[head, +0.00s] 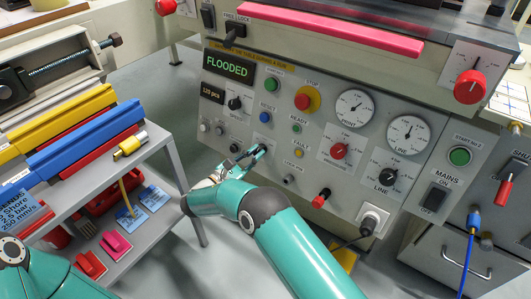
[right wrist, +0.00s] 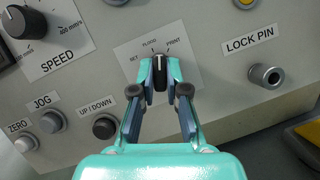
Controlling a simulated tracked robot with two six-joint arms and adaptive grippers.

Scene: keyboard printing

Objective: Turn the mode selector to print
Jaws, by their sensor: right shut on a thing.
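The mode selector is a small black knob (right wrist: 160,63) with a white line, in the right wrist view. Its plate carries the labels SET, FLOOD and PRINT. The white line points roughly straight up, near FLOOD; its exact setting is hard to read. My right gripper (right wrist: 160,84) has one finger on each side of the knob and is shut on it. In the head view my right gripper (head: 254,154) is at the lower part of the control panel (head: 290,120) and hides most of the selector. My left gripper is out of view.
The display (head: 229,65) reads FLOODED. Close by are the speed knob (right wrist: 38,18), the up/down button (right wrist: 104,127) and the lock pin (right wrist: 267,75). A shelf rack (head: 165,160) with coloured squeegees stands left. A plugged socket (head: 372,219) is lower right.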

